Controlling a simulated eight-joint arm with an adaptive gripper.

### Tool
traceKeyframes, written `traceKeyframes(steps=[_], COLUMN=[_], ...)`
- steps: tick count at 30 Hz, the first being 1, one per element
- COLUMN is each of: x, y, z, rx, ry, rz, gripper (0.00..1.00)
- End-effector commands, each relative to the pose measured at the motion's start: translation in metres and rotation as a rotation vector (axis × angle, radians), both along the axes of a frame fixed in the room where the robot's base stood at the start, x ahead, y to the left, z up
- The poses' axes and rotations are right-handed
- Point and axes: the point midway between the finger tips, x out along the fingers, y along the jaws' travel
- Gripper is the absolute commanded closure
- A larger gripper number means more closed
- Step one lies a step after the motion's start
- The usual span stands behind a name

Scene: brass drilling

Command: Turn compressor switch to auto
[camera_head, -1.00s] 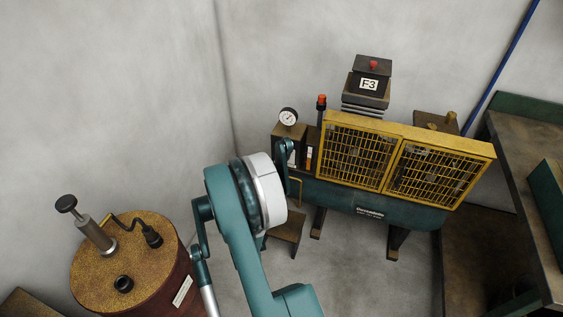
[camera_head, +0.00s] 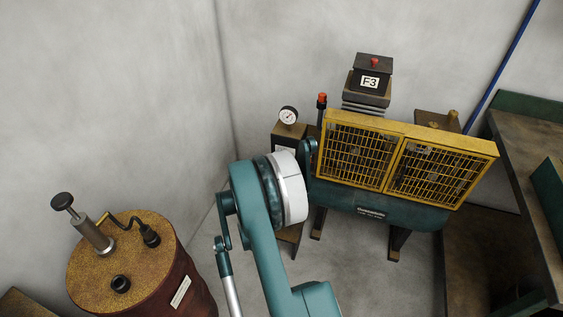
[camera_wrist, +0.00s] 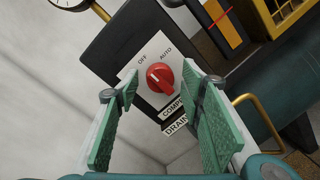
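The compressor switch is a round red knob (camera_wrist: 160,77) on a white plate (camera_wrist: 148,57) marked OFF and AUTO, fixed to a dark box (camera_wrist: 103,50). The knob's pale mark seems to point up and left, toward OFF. My gripper (camera_wrist: 163,87) is open, with green pads to the left and right of the knob. The fingertips appear close to the plate, but I cannot tell whether they touch the knob. In the head view the compressor (camera_head: 369,211) stands behind my arm, which hides the switch and most of the gripper.
A pressure gauge (camera_head: 288,115) sits above the box. A yellow mesh guard (camera_head: 441,172) is right of the switch. In the wrist view a brass-coloured bent pipe (camera_wrist: 262,101) is right of my fingers, and a DRAIN label (camera_wrist: 176,125) lies below the knob. A drum (camera_head: 118,260) stands at lower left.

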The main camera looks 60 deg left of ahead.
Motion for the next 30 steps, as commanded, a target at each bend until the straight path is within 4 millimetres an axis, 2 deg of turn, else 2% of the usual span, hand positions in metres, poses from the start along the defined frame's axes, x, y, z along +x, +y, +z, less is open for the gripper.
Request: traceKeyframes(steps=[8,14,30], x=[0.0003,0.0001,-0.0002], y=[0.0004,0.0005,0.0006], z=[0.0003,0.0003,0.0008], rx=[0.0,0.0,0.062], ry=[0.0,0.0,0.062], rz=[0.0,0.0,0.001], gripper=[0.62,0.88,0.88])
